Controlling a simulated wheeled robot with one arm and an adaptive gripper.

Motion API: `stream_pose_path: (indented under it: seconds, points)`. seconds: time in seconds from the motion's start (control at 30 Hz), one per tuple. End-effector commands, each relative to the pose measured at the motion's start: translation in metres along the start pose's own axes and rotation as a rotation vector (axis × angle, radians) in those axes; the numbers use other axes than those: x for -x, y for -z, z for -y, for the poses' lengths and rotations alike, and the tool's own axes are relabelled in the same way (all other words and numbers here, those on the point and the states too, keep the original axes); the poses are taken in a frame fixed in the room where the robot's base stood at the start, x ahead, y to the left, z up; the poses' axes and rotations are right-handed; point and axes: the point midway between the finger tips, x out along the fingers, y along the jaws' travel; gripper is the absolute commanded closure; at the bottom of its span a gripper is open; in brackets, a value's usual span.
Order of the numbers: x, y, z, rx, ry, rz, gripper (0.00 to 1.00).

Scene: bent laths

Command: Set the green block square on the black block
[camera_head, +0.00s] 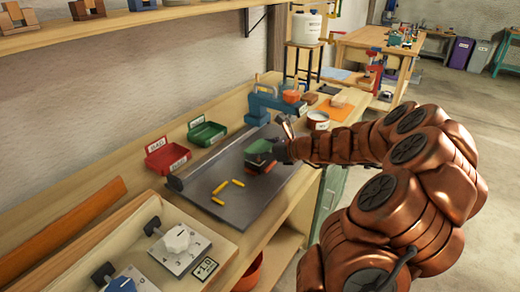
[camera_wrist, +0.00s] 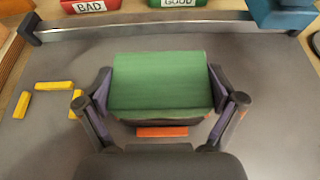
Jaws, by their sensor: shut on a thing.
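The green block (camera_wrist: 158,80) is between the two fingers of my gripper (camera_wrist: 160,92), which is shut on it at its left and right sides. In the head view the green block (camera_head: 262,147) is over the grey plate, at the end of my arm. A dark strip (camera_wrist: 160,121), apparently the black block, shows just below its near edge in the wrist view; the rest is hidden under the green block. I cannot tell whether the two touch or are squarely lined up. An orange-red piece (camera_wrist: 162,132) shows at the near side, low down.
The grey plate (camera_head: 225,205) has several yellow sticks (camera_head: 220,187) on its left part and a metal bar along its back. A red BAD bin (camera_head: 167,157) and a green GOOD bin (camera_head: 207,134) stand behind. A blue tool (camera_head: 262,103) stands at the far end.

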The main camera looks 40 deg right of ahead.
Motion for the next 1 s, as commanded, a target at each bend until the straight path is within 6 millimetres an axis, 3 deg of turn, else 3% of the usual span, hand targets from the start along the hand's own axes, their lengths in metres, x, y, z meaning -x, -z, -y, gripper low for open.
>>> stream_pose_path:
  seconds: [0.37,0.4,0.47,0.83,1.0]
  points:
    - [-0.003,0.006,0.000,-0.001,0.000,0.000,0.43]
    - [-0.003,0.006,0.000,-0.001,0.000,0.000,0.05]
    - [-0.002,0.005,0.000,0.000,0.000,0.000,0.00]
    - [-0.001,0.006,0.000,0.000,0.001,0.000,0.00]
    - [0.012,0.005,0.001,0.000,0.003,0.001,0.00]
